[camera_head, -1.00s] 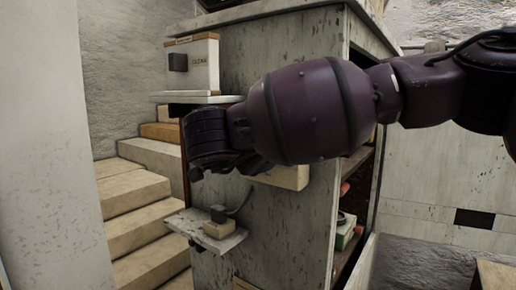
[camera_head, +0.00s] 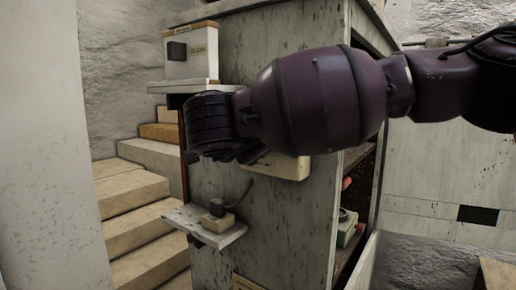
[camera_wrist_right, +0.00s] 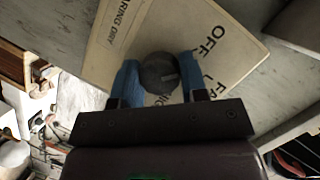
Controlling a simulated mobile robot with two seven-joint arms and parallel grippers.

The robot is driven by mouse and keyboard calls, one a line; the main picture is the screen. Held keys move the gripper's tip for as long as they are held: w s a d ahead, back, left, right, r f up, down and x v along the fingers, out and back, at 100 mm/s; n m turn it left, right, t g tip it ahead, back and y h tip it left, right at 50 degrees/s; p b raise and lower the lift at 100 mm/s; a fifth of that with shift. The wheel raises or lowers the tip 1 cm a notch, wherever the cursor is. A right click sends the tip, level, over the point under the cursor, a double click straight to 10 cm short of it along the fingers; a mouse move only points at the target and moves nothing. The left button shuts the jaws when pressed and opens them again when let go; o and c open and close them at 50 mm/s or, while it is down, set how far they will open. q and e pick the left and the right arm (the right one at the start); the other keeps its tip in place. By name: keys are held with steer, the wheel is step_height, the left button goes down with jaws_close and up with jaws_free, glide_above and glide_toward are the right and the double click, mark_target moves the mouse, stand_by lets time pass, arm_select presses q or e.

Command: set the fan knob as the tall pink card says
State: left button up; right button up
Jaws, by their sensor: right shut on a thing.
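The fan knob (camera_wrist_right: 157,72) is a dark grey round dial with a pale mark on its right side in the right wrist view. It sits on a cream panel (camera_wrist_right: 103,50) printed with words, of which "OFF" is legible to its right; other lettering is partly cut off or hidden. My right gripper (camera_wrist_right: 160,84) has its blue fingers on either side of the knob and is shut on it. In the head view the right gripper (camera_head: 226,158) covers the knob, and part of the panel (camera_head: 284,167) shows behind it. I see no tall pink card. My left gripper is not in view.
A white box (camera_head: 192,56) stands on an upper shelf (camera_head: 180,85) of the worn grey cabinet (camera_head: 300,215). A small block with a dark top (camera_head: 218,220) sits on a lower shelf (camera_head: 236,235). Stairs (camera_head: 130,215) lie left; open cabinet shelves lie right.

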steer(key=m+b, duration=0.1)
steer(key=b, duration=0.1)
steer(key=f+m+t+b, duration=0.1)
steer(key=shift+w+m+y+b, duration=0.1)
steer(key=shift+m+y+b, duration=0.2)
steer(key=shift+y+b, duration=0.1)
steer(key=shift+m, duration=0.4)
steer(key=shift+m+t+b, duration=0.7)
steer(key=shift+m+b, duration=0.3)
steer(key=shift+b, duration=0.05)
steer(key=shift+m, duration=0.4)
arm_select(q)
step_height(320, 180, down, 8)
steer(key=b, duration=0.1)
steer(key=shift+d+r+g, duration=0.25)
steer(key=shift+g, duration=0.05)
arm_select(e)
steer(key=shift+r+m+t, duration=0.2)
steer(key=shift+m+t, duration=0.3)
steer(key=shift+m, duration=0.5)
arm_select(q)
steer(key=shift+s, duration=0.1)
arm_select(e)
steer(key=shift+r, duration=0.1)
steer(key=o, duration=0.9)
steer(key=shift+s, duration=0.2)
steer(key=shift+r, duration=0.1)
